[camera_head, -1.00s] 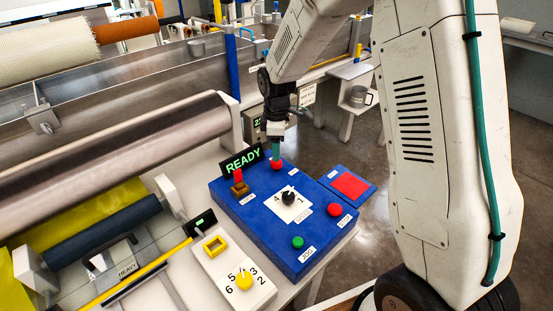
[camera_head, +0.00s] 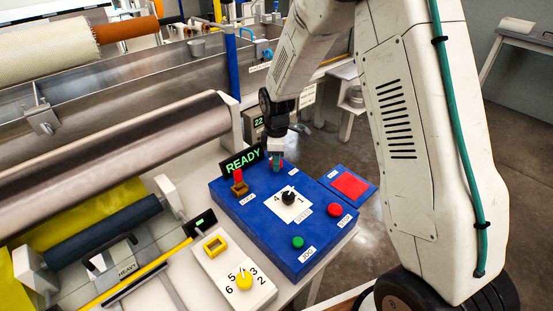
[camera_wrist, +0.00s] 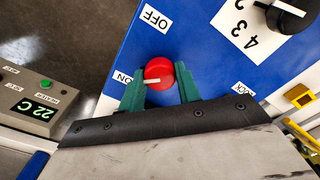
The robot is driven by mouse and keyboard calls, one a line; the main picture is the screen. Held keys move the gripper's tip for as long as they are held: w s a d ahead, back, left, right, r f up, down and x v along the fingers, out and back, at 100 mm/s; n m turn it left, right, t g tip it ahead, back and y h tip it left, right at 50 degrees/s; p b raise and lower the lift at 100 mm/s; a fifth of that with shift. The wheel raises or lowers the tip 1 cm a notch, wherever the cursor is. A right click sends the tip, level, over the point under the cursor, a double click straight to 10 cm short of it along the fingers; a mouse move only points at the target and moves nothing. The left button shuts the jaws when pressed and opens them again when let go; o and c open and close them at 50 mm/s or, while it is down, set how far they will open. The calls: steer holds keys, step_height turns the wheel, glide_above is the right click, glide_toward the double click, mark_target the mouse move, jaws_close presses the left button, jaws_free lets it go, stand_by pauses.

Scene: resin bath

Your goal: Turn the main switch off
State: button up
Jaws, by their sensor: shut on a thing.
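The main switch is a red round knob (camera_wrist: 158,70) with a white pointer mark on the blue panel (camera_wrist: 190,50). In the wrist view its mark points left, towards the ON label (camera_wrist: 122,77); the OFF label (camera_wrist: 156,18) is above it. My gripper (camera_wrist: 161,88) has its two green fingers on either side of the knob, shut on it. In the head view my gripper (camera_head: 277,160) is down at the far corner of the blue panel (camera_head: 265,215) and hides most of the knob.
The panel also carries a black numbered dial (camera_head: 288,198), a red button (camera_head: 334,209), a green button (camera_head: 297,242) and a red lever (camera_head: 238,178) on a brown block. The READY display (camera_head: 243,160) stands close behind. A heater unit (camera_wrist: 38,108) reads 22 C.

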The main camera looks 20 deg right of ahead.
steer(key=shift+m, duration=0.4)
steer(key=m, duration=1.2)
steer(key=shift+m, duration=2.6)
steer(key=o, duration=1)
